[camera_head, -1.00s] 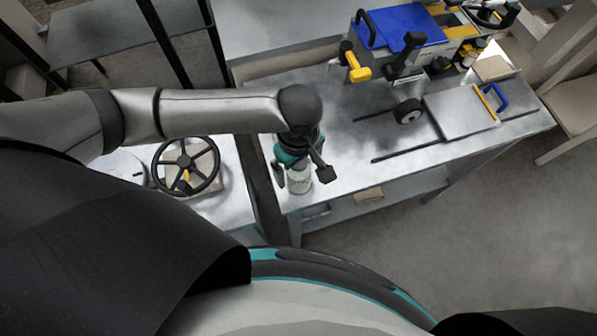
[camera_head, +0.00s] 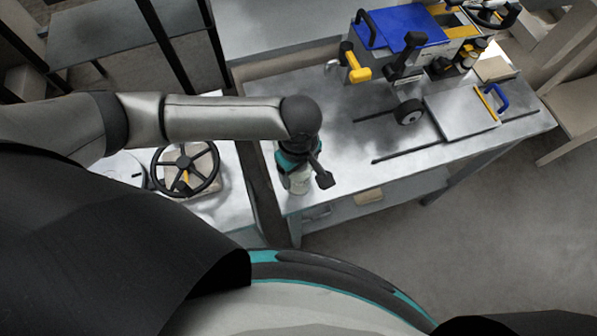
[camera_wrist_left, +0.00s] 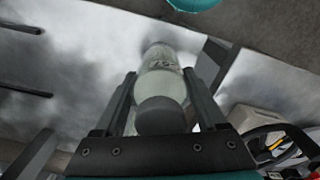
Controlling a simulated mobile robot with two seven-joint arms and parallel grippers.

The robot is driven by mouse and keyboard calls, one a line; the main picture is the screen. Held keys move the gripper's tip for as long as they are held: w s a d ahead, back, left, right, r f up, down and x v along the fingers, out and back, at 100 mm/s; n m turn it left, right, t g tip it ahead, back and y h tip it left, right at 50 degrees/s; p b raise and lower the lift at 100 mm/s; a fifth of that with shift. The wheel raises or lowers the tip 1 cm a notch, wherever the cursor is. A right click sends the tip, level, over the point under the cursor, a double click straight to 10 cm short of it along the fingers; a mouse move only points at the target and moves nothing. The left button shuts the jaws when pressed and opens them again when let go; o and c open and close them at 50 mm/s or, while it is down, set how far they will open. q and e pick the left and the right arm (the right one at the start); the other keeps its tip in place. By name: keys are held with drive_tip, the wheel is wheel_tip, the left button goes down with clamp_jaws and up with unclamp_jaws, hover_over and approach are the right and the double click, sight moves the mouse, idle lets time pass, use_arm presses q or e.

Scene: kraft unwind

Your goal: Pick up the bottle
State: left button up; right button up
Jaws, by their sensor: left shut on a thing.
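The bottle (camera_head: 299,181) is pale, clear and greenish, and stands near the front left corner of the metal bench. In the left wrist view the bottle (camera_wrist_left: 163,80) lies between the two fingers, its dark cap toward the palm and dark lettering on its side. My left gripper (camera_head: 303,180) reaches down over it from above and is shut on it. In the left wrist view the left gripper (camera_wrist_left: 163,95) has a finger on each side of the bottle. In the head view the gripper hides the bottle's top. I do not see my right gripper.
On the metal bench (camera_head: 345,170) are a black wheel (camera_head: 408,112), slots and a flat plate (camera_head: 460,115) with a blue handle. A blue-topped machine (camera_head: 405,28) with a yellow lever stands at the back. A black handwheel (camera_head: 186,166) is at the left.

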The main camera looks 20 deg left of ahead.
use_arm(q)
clamp_jaws()
drive_tip(key=shift+r, duration=0.15)
